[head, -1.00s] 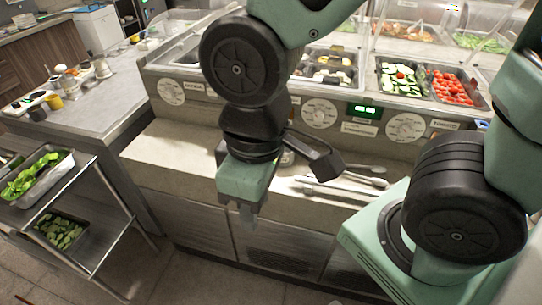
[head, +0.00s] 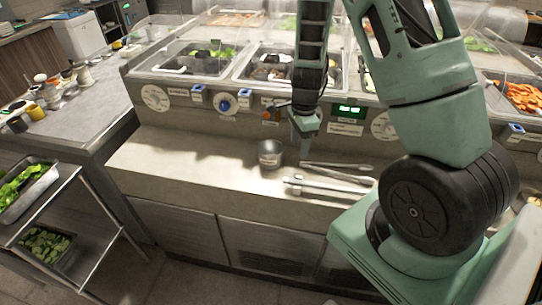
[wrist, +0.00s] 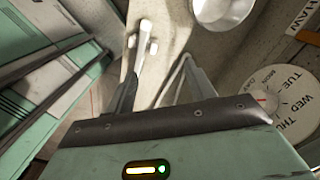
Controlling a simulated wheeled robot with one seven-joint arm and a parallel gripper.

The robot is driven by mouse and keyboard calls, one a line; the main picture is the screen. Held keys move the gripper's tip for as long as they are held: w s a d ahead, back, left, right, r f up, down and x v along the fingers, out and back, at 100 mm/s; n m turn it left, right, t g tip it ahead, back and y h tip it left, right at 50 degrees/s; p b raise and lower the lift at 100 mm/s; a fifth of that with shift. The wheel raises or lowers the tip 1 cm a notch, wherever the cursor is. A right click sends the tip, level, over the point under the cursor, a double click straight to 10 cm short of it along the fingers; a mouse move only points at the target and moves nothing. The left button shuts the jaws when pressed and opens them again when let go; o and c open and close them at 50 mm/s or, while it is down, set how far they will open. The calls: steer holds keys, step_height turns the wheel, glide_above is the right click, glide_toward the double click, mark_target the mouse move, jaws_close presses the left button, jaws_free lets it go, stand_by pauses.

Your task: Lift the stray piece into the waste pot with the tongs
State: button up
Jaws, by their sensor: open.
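My gripper (head: 304,138) is open and empty above the counter, in front of the dial panel. In the wrist view its two fingers (wrist: 161,75) are apart, with a metal utensil between and beyond them. Slim V-shaped metal tongs (head: 338,167) lie on the counter below and right of it. A small round metal pot (head: 270,154) stands upright on the counter to the left; its bowl also shows at the top of the wrist view (wrist: 222,10). I cannot pick out the stray piece; my arm covers part of the wells.
A second, thicker metal utensil (head: 328,187) lies in front of the tongs. Food wells (head: 200,58) with clear guards stand behind the dial panel (head: 155,97). The counter's left part (head: 190,160) is clear. A rack with trays of greens (head: 45,240) stands at the left.

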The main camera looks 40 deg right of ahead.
mark_target(330, 164)
steer(key=s+d+f+m, duration=0.1)
steer(key=d+f+m, duration=0.1)
steer(key=d, duration=0.3)
steer(key=s+d+f+m+h, duration=0.1)
steer(key=s+d+f+m, duration=0.1)
steer(key=d+m, duration=0.2)
steer(key=shift+s+d+f+g, duration=0.25)
steer(key=shift+d+g, duration=0.15)
steer(key=shift+d, duration=0.55)
steer(key=shift+f, duration=0.15)
steer(key=f+b, duration=0.2)
steer(key=f, duration=0.1)
steer(key=f+b, duration=0.2)
steer(key=b, duration=0.1)
steer(key=f+b, duration=0.2)
steer(key=f, duration=0.1)
steer(key=shift+s+d+f+b, duration=0.25)
steer(key=shift+s+f+b, duration=0.05)
steer(key=shift+f+b, duration=0.05)
steer(key=c, duration=0.7)
steer(key=shift+r, duration=0.15)
